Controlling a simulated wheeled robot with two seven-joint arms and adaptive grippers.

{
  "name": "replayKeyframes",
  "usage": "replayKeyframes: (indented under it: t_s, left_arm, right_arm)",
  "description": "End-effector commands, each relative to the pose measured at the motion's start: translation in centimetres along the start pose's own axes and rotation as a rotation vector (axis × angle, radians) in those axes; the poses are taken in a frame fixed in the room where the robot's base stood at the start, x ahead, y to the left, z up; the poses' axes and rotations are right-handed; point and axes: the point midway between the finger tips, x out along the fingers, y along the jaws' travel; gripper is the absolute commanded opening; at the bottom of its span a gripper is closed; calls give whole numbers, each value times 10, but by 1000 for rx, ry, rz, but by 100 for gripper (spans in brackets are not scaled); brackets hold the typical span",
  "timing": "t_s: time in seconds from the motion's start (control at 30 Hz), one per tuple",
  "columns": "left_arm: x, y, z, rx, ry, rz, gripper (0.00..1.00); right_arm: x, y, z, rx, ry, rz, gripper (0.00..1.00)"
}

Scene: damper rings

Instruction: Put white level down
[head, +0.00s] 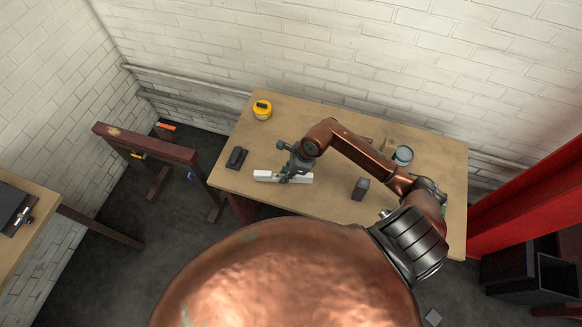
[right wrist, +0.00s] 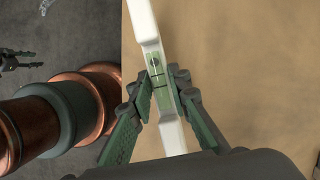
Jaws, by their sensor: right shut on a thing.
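The white level (head: 264,175) is a long white bar at the front left part of the wooden table (head: 325,205). It also shows in the right wrist view (right wrist: 144,22), with a green vial window in its middle. My right gripper (head: 288,177) is shut around the middle of the level, and its green-padded fingers (right wrist: 163,97) sit on either side of it. The level is close to the table top along the front edge; I cannot tell whether it touches. My left gripper is not seen in the head view.
A black block (head: 237,157) lies just left of the level, and a yellow round object (head: 262,110) stands behind. A reddish-brown sawhorse beam (head: 145,143) stands left of the table.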

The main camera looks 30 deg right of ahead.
Motion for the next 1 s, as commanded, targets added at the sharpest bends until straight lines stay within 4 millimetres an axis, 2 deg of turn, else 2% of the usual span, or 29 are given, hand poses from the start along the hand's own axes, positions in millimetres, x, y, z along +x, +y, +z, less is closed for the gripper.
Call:
replayKeyframes:
  t_s: [0.1, 0.27, 0.77, 1.0]
  left_arm:
    - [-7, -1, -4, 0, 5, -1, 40]
    - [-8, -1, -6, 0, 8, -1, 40]
    - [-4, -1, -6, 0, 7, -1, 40]
    - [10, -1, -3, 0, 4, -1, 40]
  right_arm:
    - [-10, -9, -6, 148, 0, -62, 0]
    - [-14, -16, -11, 239, 0, -98, 0]
    - [-14, -17, -11, 246, -5, -103, 0]
    - [1, -16, -17, 247, -5, -101, 0]
